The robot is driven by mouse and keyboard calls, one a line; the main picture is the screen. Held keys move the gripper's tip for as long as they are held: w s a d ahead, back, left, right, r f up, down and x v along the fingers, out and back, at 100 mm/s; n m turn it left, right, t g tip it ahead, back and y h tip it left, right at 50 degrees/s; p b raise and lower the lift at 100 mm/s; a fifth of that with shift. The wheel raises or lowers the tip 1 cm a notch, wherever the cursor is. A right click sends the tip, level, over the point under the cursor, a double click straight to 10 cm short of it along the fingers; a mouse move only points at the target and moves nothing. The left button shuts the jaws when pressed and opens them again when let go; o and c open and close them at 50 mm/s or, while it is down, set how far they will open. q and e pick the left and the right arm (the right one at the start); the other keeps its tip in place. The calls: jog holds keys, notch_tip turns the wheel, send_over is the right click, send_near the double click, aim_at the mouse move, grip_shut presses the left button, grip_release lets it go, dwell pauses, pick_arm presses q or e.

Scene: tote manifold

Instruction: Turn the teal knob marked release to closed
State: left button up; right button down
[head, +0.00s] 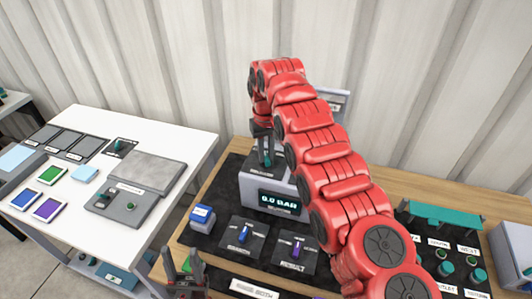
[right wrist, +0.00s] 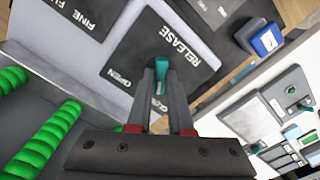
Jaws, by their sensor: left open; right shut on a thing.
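The teal release knob (right wrist: 161,66) stands on a dark plate (right wrist: 185,50) printed RELEASE and OPEN in the right wrist view. My right gripper (right wrist: 160,72) is shut on the knob, with one finger on each side of it. In the head view the right gripper (head: 264,150) reaches down onto the top of the grey display box (head: 256,192), where a bit of the teal knob (head: 267,159) shows. Any CLOSED mark is hidden or cut off. My left gripper (head: 188,280) is open and empty at the bottom of the head view.
The box's display (head: 280,202) reads 0.0 BAR. A blue-topped block (head: 202,217), a blue knob (head: 244,233) and a purple knob (head: 296,246) stand in front. Right is a panel with teal knobs (head: 446,268). A white table (head: 180,130) stands left. Green ribbed pieces (right wrist: 55,130) lie near my right wrist.

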aim_at(266, 157)
jog(key=shift+r, duration=0.1)
jog(key=c, duration=0.8)
grip_release()
notch_tip(266, 157, up, 17)
jog(key=p, duration=1.6)
jog(key=shift+r, duration=0.15)
